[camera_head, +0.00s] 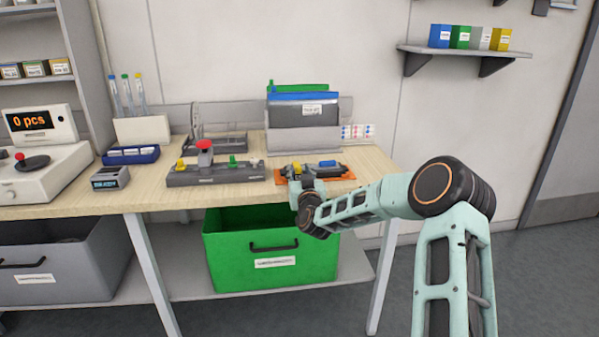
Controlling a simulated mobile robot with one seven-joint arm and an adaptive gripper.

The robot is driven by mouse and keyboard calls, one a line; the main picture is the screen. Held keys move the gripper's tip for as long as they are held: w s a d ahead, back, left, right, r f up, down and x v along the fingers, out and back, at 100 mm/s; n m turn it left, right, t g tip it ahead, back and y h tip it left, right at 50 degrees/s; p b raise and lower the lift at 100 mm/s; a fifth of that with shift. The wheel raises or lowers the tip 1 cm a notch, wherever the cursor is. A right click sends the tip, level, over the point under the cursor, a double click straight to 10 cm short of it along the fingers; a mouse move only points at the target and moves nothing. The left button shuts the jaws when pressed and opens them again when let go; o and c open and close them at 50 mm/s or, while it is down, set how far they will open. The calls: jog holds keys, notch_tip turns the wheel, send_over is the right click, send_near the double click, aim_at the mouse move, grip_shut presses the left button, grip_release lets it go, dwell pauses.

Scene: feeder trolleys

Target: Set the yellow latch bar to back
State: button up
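A small yellow part (297,168), which looks like the yellow latch bar, shows at the left of the orange plate (345,177) near the worktop's front right edge. It is small and partly hidden by my gripper, so I cannot tell its setting. A blue part (328,163) sits to its right on the same grey fixture. My gripper (294,177) is at the front left of the plate, right at the yellow part. The fingers are too small and overlapped to show whether they are open or touching it.
A grey block (215,178) with yellow, red, green and white knobs stands left of the plate. A green bin (270,255) is under the worktop (150,192). Bare worktop shows around the block.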

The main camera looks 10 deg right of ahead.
jog(key=shift+c, duration=0.3)
grip_shut()
jog(key=shift+r, duration=0.15)
